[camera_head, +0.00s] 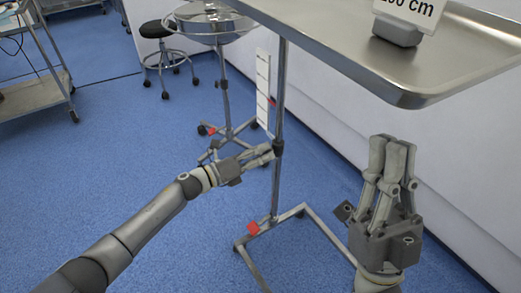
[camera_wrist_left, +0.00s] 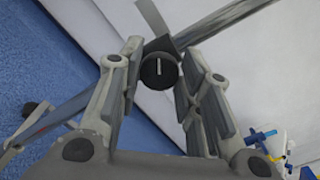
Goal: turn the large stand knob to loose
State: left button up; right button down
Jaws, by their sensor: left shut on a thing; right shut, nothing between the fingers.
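The large stand knob (camera_wrist_left: 158,72) is black and round with a pale line across its face; it sits on the stand's pole (camera_head: 280,90). In the head view the black collar (camera_head: 277,147) on the pole is at the tips of my left gripper (camera_head: 265,154). In the left wrist view the knob lies between the fingertips of my left gripper (camera_wrist_left: 155,75), which is shut on it. My right gripper (camera_head: 391,155) is shut and empty, upright below the tray, right of the pole.
A basin stand (camera_head: 222,70), a black stool (camera_head: 160,30) and a trolley (camera_head: 40,95) stand behind. A white wall is at the right. Blue floor is clear at left.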

jog(key=w+f+g+h+p, duration=0.4)
jog(key=w+f+g, duration=0.7)
jog(key=f, duration=0.3)
pick_arm(q)
jog(key=n+p, duration=0.1)
jog(key=n, duration=0.6)
jog(key=n+p, duration=0.1)
jog(key=n, duration=0.6)
jog(key=n+p, duration=0.1)
jog(key=n, duration=0.6)
jog(key=shift+f+n+p, duration=0.25)
jog(key=shift+n+p, duration=0.05)
jog(key=shift+n, duration=1.4)
pick_arm(e)
jog(key=s+d+f+g+h, duration=0.1)
jog(key=s+d+f+g, duration=0.1)
jog(key=s+f+g, duration=0.3)
jog(key=s+d+f+g+h, duration=0.2)
jog(key=s+f+g, duration=0.2)
jog(key=f, duration=0.7)
jog(key=shift+s+m+g, duration=0.4)
jog(key=shift+g, duration=0.6)
pick_arm(q)
jog(key=o, duration=1)
